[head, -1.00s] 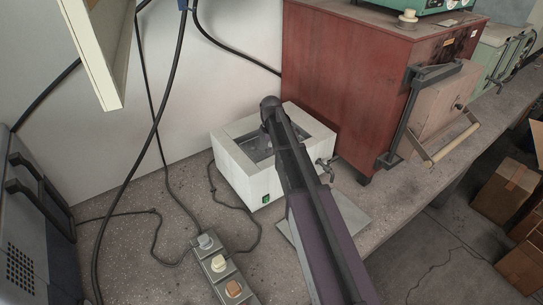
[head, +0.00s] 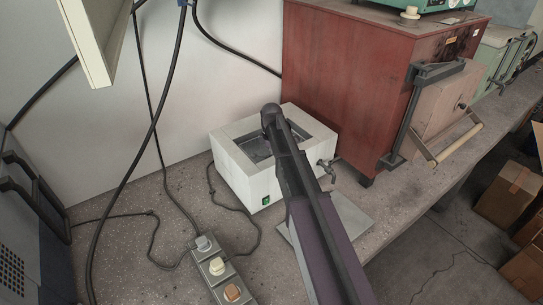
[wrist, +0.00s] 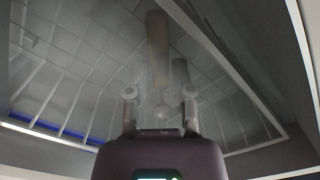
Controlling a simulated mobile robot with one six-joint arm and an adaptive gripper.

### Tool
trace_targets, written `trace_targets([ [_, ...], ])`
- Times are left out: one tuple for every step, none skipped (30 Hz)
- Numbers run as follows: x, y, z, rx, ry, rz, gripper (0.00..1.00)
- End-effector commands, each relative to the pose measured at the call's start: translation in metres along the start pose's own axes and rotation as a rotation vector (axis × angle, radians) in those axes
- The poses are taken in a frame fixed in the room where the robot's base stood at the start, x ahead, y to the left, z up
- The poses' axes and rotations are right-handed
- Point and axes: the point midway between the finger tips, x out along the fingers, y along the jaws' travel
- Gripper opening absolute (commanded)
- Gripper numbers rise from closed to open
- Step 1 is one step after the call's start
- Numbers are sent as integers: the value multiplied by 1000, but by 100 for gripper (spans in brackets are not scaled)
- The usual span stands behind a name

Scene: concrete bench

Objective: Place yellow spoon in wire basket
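In the wrist view, my gripper (wrist: 160,103) has its two fingers apart, low in a grey wire-grid basket (wrist: 75,60). A blurred tan-yellow long shape, which looks like the yellow spoon (wrist: 157,48), lies beyond the fingertips, in line with the gap between them. A small pale round part shows between the fingers. Whether the spoon rests on the wires I cannot tell. In the head view, my dark arm reaches over the open top of a white water bath (head: 255,185). There the gripper and spoon are hidden, and the basket is barely visible.
A red furnace (head: 335,85) stands close behind and right of the bath. A metal tap (head: 328,167) juts from the bath's right side. A flat plate (head: 352,222) lies in front. A power strip (head: 217,268) and loose cables lie at the front left.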

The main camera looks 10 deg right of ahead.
Motion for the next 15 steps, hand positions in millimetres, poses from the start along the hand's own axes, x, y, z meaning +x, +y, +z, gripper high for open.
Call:
trace_targets([
  [0,0,0,0,0,0,56],
  [0,0,0,0,0,0,56],
  [0,0,0,0,0,0,56],
  [0,0,0,0,0,0,56],
  [0,0,0,0,0,0,56],
  [0,0,0,0,0,0,56],
  [0,0,0,0,0,0,56],
  [0,0,0,0,0,0,56],
  [0,0,0,0,0,0,56],
  [0,0,0,0,0,0,56],
  [0,0,0,0,0,0,56],
  [-1,0,0,0,0,0,56],
  [-1,0,0,0,0,0,56],
  [-1,0,0,0,0,0,56],
  [-2,0,0,0,0,0,56],
])
